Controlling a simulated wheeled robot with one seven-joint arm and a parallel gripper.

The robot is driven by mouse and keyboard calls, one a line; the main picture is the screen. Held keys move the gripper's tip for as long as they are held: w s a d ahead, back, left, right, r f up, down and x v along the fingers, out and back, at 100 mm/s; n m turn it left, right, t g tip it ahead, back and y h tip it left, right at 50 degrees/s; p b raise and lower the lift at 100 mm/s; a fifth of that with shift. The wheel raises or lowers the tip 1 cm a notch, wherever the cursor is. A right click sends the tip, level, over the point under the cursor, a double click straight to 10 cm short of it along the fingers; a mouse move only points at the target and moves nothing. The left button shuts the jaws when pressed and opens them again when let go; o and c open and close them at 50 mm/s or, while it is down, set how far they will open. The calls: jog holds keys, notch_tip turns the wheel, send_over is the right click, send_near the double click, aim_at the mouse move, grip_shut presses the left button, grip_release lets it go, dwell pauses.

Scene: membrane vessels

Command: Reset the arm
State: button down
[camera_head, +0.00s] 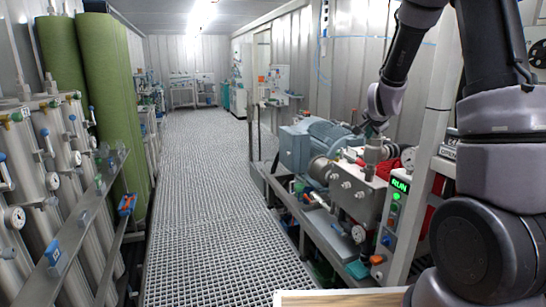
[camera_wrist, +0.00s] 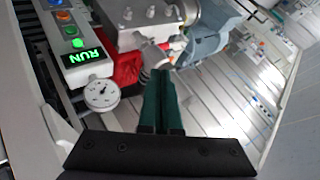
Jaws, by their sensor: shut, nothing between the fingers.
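My arm reaches up along the right side of the head view and bends down toward the pump machinery. My gripper shows in the wrist view (camera_wrist: 161,90), its two dark green fingers close together with nothing between them. The fingertips lie in front of the grey pump block (camera_wrist: 136,18) in that picture. I cannot tell whether they touch anything. In the head view the fingers are too small or hidden to make out clearly beside the machine.
The pump block (camera_head: 357,193) and blue-grey motor (camera_head: 318,143) stand on a frame at the right. A control panel (camera_head: 392,222) reads RUN in green. A pressure gauge (camera_wrist: 102,95) is near the fingers. Steel vessels (camera_head: 30,165) line the left. The grating walkway (camera_head: 205,210) is clear.

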jog(key=s+a+r+n+y, duration=0.2)
jog(key=s+a+r+n, duration=0.15)
jog(key=s+r, duration=0.55)
jog(key=s+a+r+n+g, duration=0.1)
jog(key=s+r, duration=0.1)
jog(key=s, duration=0.6)
jog(key=s+a+r+n+g+y, duration=0.1)
jog(key=s+a+r+n, duration=0.1)
jog(key=s, duration=0.7)
jog(key=s+a+r+n+g+y, duration=0.1)
jog(key=s+a+r+n, duration=0.1)
jog(key=s, duration=0.7)
jog(key=shift+s+r, duration=0.15)
jog(key=shift+r, duration=0.4)
jog(key=shift+n, duration=0.25)
